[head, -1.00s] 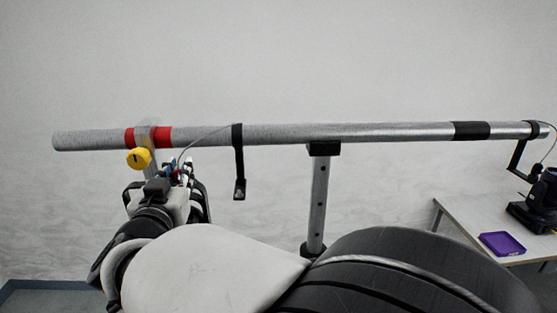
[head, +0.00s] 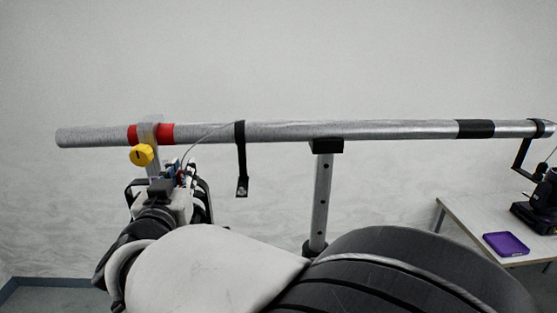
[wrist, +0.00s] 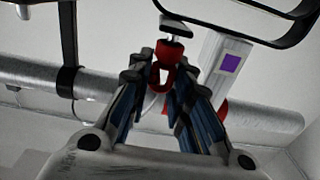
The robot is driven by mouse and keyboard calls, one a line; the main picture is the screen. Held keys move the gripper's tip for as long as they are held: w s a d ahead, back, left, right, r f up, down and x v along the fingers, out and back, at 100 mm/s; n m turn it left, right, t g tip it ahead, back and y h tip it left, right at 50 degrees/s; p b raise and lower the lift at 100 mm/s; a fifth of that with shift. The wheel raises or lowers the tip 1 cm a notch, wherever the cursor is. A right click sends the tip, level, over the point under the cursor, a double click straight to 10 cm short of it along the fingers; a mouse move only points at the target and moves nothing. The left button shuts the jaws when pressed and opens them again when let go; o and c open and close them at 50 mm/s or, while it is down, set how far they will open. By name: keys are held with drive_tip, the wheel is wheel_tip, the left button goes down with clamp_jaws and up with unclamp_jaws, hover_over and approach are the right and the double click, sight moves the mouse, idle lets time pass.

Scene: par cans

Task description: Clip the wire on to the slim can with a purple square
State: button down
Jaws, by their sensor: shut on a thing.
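My gripper (wrist: 160,82) is shut on a red clip (wrist: 164,52), whose loop sits between the blue-padded fingertips. In the head view my gripper (head: 180,177) is just below the bar, right of the yellow knob. A thin wire (head: 208,133) runs from the bar down to my gripper. The purple square (wrist: 230,63) is on a light grey upright piece, right of the fingertips in the wrist view. That piece shows in the head view as a grey clamp (head: 150,122) on the bar. The slim can's body cannot be made out; my arm may hide it.
The silver bar (head: 300,131) crosses the scene on a post (head: 320,200). A black strap (head: 241,165) hangs right of my gripper. Dark curved brackets (wrist: 250,25) lie close above the fingers. A table (head: 462,226) with a purple tray (head: 506,244) stands at right.

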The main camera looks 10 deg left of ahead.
sight(182, 170)
drive_tip(key=shift+f, duration=0.45)
idle(0.8)
drive_tip(key=c, duration=1.4)
unclamp_jaws()
wheel_tip(182, 170, up, 10)
drive_tip(key=shift+r, duration=0.1)
